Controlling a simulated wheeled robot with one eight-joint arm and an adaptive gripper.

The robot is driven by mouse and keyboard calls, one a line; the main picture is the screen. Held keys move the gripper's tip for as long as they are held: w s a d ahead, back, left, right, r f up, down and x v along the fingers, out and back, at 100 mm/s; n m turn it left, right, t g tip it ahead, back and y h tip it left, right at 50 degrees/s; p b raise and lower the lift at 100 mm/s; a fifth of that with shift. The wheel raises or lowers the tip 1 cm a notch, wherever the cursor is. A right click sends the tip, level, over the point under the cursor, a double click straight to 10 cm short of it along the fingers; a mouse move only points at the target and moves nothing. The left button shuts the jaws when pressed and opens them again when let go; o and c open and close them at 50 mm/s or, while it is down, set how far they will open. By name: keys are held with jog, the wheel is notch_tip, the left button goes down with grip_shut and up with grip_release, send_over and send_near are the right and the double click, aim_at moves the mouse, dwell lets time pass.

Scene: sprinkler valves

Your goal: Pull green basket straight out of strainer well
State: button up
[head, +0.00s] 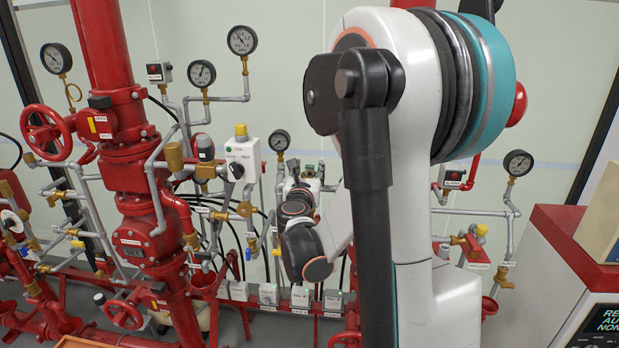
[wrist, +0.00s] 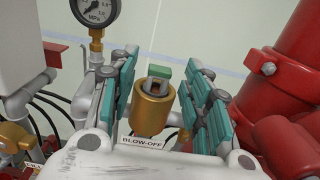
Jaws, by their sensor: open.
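In the wrist view a brass cylindrical well (wrist: 152,113) stands upright in the middle, above a label reading BLOW-OFF. A green piece (wrist: 164,72), which looks like the top of the basket, shows at its mouth with a grey loop-like part just below it. The rest of the basket is hidden inside the well. My gripper (wrist: 162,70) is open, with one teal-padded finger to the left of the well and one to the right. A gap shows on both sides, and nothing is held. In the head view my own arm hides most of this spot.
A pressure gauge (wrist: 97,12) on a brass fitting stands left of the fingers. A thick red pipe (wrist: 296,50) with a flange is close on the right. Black hoses pass behind. A red handwheel (head: 46,133) and a white switch box (head: 243,160) stand left of my arm.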

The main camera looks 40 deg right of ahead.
jog(key=shift+w+d, duration=0.25)
jog(key=shift+d, duration=0.05)
grip_shut()
notch_tip(320, 180, up, 20)
jog(key=p, duration=1.3)
jog(key=shift+p, duration=0.3)
jog(key=shift+r, duration=0.25)
jog(key=shift+r+p, duration=0.35)
jog(key=shift+r+p, duration=0.3)
jog(key=shift+r, duration=0.2)
notch_tip(320, 180, up, 8)
jog(key=p, duration=0.5)
jog(key=shift+f, duration=0.15)
dwell(0.5)
